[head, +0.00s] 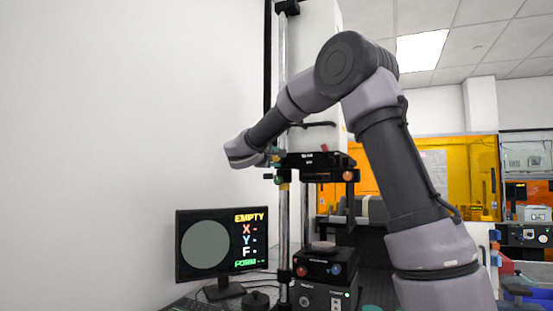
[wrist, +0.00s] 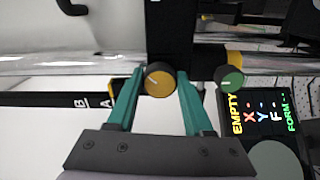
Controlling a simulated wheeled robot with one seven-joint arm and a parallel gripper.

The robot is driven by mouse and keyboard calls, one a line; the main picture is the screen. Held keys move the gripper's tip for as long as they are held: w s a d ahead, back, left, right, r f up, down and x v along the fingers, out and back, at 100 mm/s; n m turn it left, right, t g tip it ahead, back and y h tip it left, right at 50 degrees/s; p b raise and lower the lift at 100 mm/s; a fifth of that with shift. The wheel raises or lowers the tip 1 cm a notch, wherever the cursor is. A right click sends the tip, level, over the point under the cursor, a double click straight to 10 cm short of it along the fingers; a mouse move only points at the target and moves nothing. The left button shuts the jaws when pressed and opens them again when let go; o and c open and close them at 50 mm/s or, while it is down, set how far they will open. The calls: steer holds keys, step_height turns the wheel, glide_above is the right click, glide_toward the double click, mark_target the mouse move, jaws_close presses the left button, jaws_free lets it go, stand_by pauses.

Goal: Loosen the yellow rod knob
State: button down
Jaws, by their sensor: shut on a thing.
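The yellow rod knob (wrist: 159,79) shows in the wrist view as a round yellow face with a pale pointer line and a dark rim. My gripper (wrist: 160,84) has its teal fingers on either side of the knob, closed on its rim. In the head view my gripper (head: 275,157) is small, at the rod beside the black carriage (head: 316,164). The yellow knob cannot be made out clearly there. A green knob (wrist: 229,79) sits to the right of it in the wrist view, apart from my fingers.
A monitor (head: 222,243) stands low at the left, reading EMPTY; it also shows in the wrist view (wrist: 262,120). The vertical metal rod (head: 283,215) runs down to a black instrument base (head: 323,297). A small stage with red and blue knobs (head: 320,268) sits on it. The white wall is close on the left.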

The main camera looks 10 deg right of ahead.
steer(key=m, duration=0.4)
steer(key=shift+f+m, duration=0.15)
steer(key=shift+m, duration=0.15)
steer(key=shift+a+f+m, duration=0.1)
steer(key=shift+m, duration=2.4)
steer(key=shift+c, duration=1.4)
jaws_free()
steer(key=v, duration=1)
steer(key=shift+s+a, duration=0.25)
steer(key=shift+s, duration=0.05)
